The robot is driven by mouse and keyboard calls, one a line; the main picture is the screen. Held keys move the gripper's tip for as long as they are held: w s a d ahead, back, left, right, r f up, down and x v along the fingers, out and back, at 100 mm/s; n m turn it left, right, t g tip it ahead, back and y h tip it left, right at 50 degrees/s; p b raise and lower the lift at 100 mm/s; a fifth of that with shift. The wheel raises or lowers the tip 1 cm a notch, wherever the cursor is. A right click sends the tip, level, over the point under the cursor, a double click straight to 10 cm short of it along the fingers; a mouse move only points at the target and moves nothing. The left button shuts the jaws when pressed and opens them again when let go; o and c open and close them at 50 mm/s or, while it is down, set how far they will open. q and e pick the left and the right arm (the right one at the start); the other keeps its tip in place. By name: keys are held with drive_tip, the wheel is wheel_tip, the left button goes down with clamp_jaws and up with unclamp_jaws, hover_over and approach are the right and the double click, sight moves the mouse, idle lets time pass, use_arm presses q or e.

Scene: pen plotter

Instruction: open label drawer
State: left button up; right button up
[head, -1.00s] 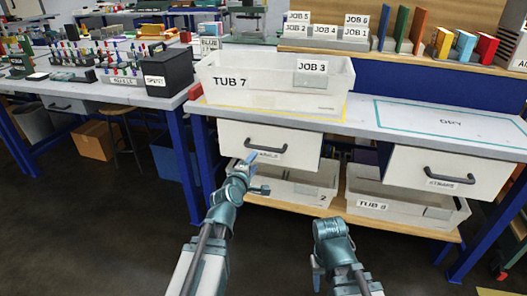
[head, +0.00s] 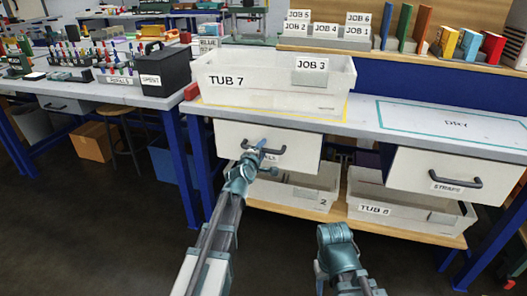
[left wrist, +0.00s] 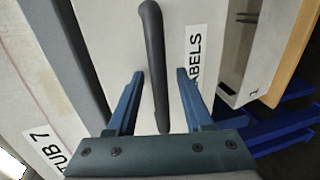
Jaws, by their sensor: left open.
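The label drawer (head: 232,136) is the white drawer under the bench in the head view, and it looks shut. Its dark bar handle (left wrist: 156,70) and the LABELS tag (left wrist: 195,58) show in the left wrist view. My left gripper (head: 264,158) is at the drawer front and hides part of the handle and tag in the head view. In the left wrist view the open left gripper (left wrist: 160,76) has one finger on each side of the handle, with gaps visible. My right gripper (head: 335,250) is low in the head view, away from the drawer; its fingers are not clear.
Tub 7 (head: 230,100) stands on the bench above the drawer. The STRAPS drawer (head: 415,170) is to the right. Tub 8 (head: 385,215) and another tub (head: 290,195) sit on the lower shelf (head: 425,232). The floor in front is clear.

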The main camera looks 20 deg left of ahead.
use_arm(q)
clamp_jaws()
drive_tip(key=shift+s, duration=0.1)
idle(1.3)
